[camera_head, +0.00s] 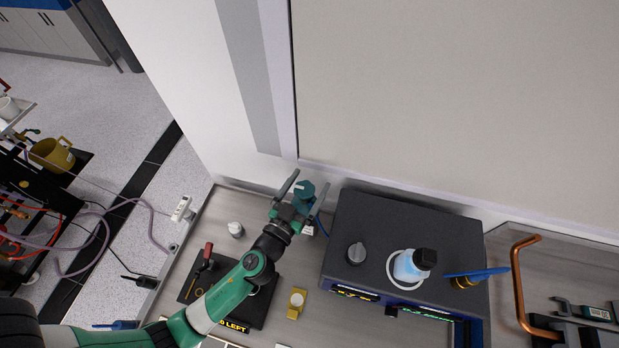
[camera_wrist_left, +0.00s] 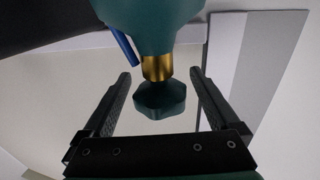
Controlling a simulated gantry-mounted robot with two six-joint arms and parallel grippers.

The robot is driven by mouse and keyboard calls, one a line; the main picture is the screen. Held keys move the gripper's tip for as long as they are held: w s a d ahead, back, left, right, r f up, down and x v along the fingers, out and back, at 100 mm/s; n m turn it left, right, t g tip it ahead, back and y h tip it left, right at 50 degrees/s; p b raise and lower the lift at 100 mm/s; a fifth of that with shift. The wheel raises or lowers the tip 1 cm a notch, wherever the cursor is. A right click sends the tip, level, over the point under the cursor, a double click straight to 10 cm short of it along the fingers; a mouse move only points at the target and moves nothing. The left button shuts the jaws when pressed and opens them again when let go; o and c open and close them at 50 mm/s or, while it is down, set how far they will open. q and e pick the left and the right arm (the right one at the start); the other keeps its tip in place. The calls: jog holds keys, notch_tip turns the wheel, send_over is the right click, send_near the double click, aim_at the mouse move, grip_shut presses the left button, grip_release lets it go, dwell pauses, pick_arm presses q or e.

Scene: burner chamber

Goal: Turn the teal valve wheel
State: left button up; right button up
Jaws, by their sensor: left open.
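The teal valve wheel (camera_wrist_left: 160,100) is a lobed knob on a short brass stem (camera_wrist_left: 157,68), below a larger teal body (camera_wrist_left: 152,22) in the left wrist view. In the head view the teal valve (camera_head: 304,190) stands at the back of the bench, against the wall side. My left gripper (camera_head: 307,187) is open, with one finger on each side of the valve. In the left wrist view its fingers (camera_wrist_left: 160,76) flank the wheel with gaps on both sides, and nothing is gripped. The gripper partly hides the valve in the head view. My right gripper is not in view.
A dark box (camera_head: 400,225) with a grey knob (camera_head: 356,252) and a clear bottle (camera_head: 408,268) stands right of the valve. A red-handled item (camera_head: 207,255) on a black plate and a yellow block (camera_head: 297,303) are nearby. A copper pipe (camera_head: 519,290) is at right.

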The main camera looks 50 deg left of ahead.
pick_arm(q)
jog(key=shift+w+a, duration=0.2)
jog(key=shift+w, duration=0.2)
jog(key=c, duration=1.4)
